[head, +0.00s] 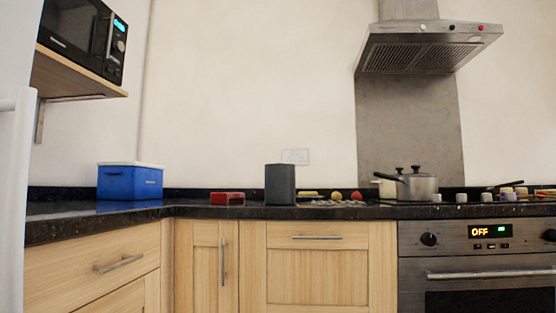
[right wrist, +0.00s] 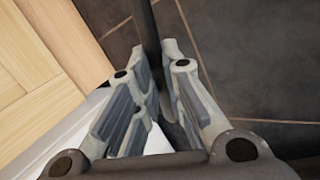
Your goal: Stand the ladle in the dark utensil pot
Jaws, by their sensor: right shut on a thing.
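The dark utensil pot (head: 280,185) stands upright on the black counter in the head view, near the front edge and left of the hob. No utensil shows above its rim. In the right wrist view my right gripper (right wrist: 160,68) is shut on a dark, thin rod, which looks like the handle of the ladle (right wrist: 147,25). The rod runs up out of the top of that view, and the ladle's bowl is not seen. Neither gripper shows in the head view.
A blue box with a pale lid (head: 130,182) and a red item (head: 227,198) sit left of the pot. Several small foods lie right of it, then a saucepan (head: 417,187) on the hob. Dark floor tiles (right wrist: 240,60) and a wooden cabinet front (right wrist: 40,50) lie below my right gripper.

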